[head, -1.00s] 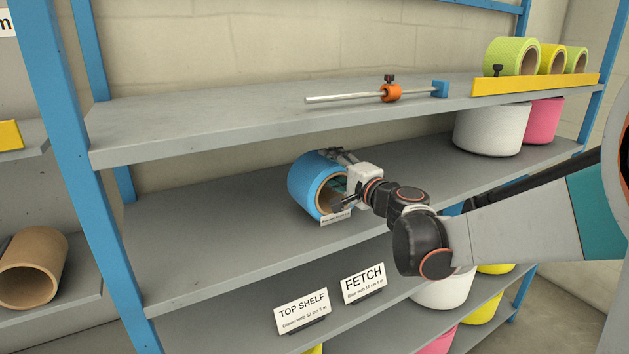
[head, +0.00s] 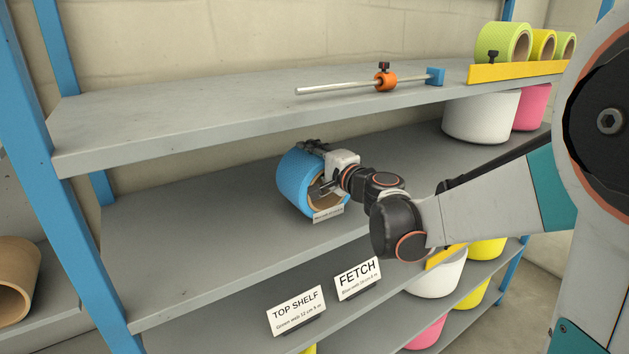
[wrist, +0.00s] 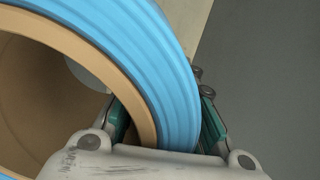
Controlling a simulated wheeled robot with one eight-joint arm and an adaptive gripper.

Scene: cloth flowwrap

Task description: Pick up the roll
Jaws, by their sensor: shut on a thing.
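A blue roll (head: 296,183) with a tan core lies on its side on the middle shelf (head: 180,240), its open end facing front right. I cannot tell whether it touches the shelf. My gripper (head: 318,167) is shut on its wall at the upper right, one finger inside the core and one outside. In the wrist view the blue wall of the roll (wrist: 172,85) passes between the two fingers (wrist: 165,115). The fingertips are partly hidden by the roll. A small white label (head: 328,214) is at the roll's front.
The upper shelf (head: 180,115) runs close above, carrying a rod with an orange clamp (head: 386,80). White (head: 482,115) and pink rolls stand to the right. Two signs, TOP SHELF (head: 296,310) and FETCH (head: 357,279), stand below. The middle shelf is clear left of the roll.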

